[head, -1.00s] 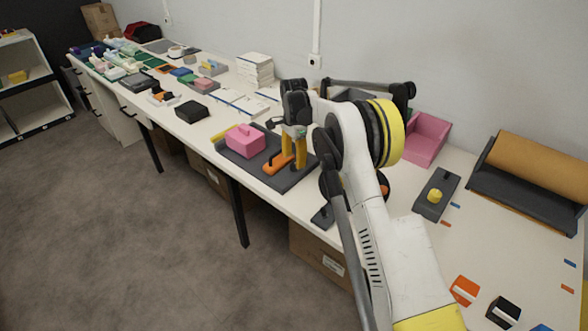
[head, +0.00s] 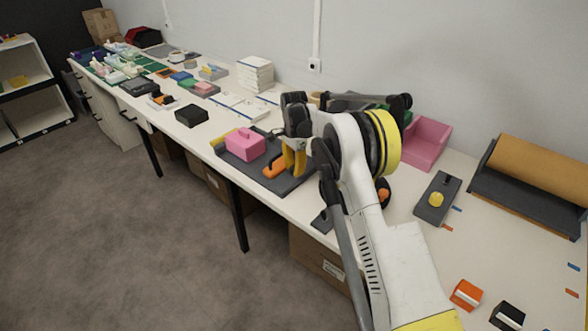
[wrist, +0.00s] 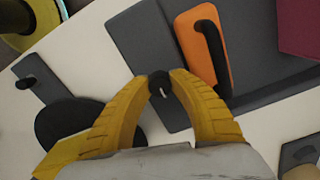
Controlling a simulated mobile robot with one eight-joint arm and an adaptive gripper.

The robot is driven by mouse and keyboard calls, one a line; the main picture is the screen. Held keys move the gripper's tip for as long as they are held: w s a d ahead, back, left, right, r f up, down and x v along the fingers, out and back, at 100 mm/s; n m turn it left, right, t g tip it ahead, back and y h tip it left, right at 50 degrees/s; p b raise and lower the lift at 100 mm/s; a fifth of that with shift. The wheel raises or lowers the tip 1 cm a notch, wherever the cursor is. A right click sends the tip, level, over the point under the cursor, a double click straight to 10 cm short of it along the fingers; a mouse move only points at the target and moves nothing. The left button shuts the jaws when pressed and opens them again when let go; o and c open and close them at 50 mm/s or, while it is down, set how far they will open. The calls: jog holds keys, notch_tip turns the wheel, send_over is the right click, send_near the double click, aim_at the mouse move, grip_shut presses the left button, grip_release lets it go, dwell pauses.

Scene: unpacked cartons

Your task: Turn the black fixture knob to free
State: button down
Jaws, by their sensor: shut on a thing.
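My gripper (wrist: 160,82) has yellow fingers, their tips closed on the small black knob (wrist: 160,87). The knob is round with a short white mark on its face, which points roughly down in the wrist view. It stands by the edge of a dark grey plate (wrist: 135,35). In the head view my gripper (head: 293,163) is over the right part of that plate (head: 278,184), and the knob is hidden there. An orange block with a black handle (wrist: 196,55) lies on the plate beside the fingers; it also shows in the head view (head: 273,168).
A pink block (head: 243,143) sits on the same plate, left of my gripper. A dark plate with a black peg (wrist: 32,85) lies left in the wrist view.

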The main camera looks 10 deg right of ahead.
jog(key=shift+n, duration=0.3)
jog(key=n+p, duration=0.1)
jog(key=n, duration=0.2)
jog(key=shift+n, duration=0.4)
jog(key=n+p, duration=0.1)
jog(key=n, duration=0.3)
jog(key=shift+n, duration=0.3)
jog(key=n, duration=0.4)
jog(key=shift+p, duration=0.3)
jog(key=n, duration=0.4)
jog(key=shift+n, duration=0.3)
jog(key=c, duration=1.1)
grip_release()
